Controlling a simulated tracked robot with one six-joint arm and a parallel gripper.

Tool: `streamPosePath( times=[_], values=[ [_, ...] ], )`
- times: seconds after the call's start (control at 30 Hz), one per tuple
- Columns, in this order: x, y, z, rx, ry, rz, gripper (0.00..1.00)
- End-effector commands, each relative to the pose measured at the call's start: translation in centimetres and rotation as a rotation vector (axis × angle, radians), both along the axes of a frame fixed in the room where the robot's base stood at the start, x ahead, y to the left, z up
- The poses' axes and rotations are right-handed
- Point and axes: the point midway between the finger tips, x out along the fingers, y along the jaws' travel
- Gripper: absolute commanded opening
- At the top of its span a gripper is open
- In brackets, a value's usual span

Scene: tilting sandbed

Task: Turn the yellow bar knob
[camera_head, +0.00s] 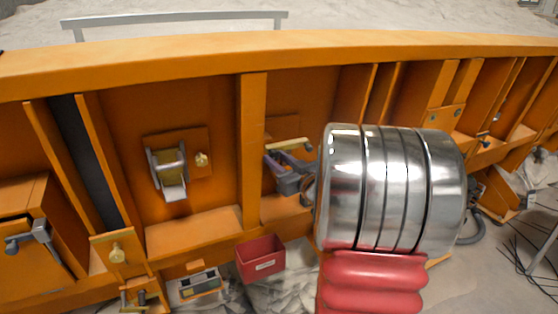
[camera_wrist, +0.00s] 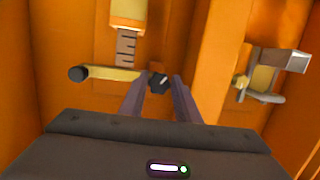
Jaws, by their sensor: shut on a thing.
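The yellow bar knob (camera_head: 289,145) sits in a recess of the orange wall, just left of my large silver arm link. In the wrist view the yellow bar (camera_wrist: 112,74) lies roughly level, with a dark round cap at its left end and a dark end piece at its right. My gripper (camera_wrist: 160,82) has its two fingers on either side of that right end, shut on the bar knob. In the head view my gripper (camera_head: 285,178) is just below the bar, partly hidden by my arm.
An orange upright rib (camera_head: 252,150) stands left of the recess. Beyond it is a metal bracket (camera_head: 168,172) with a small yellow knob (camera_head: 201,159). In the wrist view, a graduated strip (camera_wrist: 126,46) stands just above the bar. A red box (camera_head: 260,258) is below.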

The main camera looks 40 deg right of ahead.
Motion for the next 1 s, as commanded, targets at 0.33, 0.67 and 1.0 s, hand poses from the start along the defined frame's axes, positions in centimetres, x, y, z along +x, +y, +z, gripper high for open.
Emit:
streamPosePath(
  times=[0.33, 0.67, 1.0],
  values=[
    [-0.11, -0.14, 0.07, -0.191, 0.057, -0.040, 0.07],
    [-0.11, -0.18, 0.02, -0.249, 0.076, -0.051, 0.07],
    [-0.08, -0.14, 0.03, -0.248, 0.075, -0.050, 0.43]
  ],
)
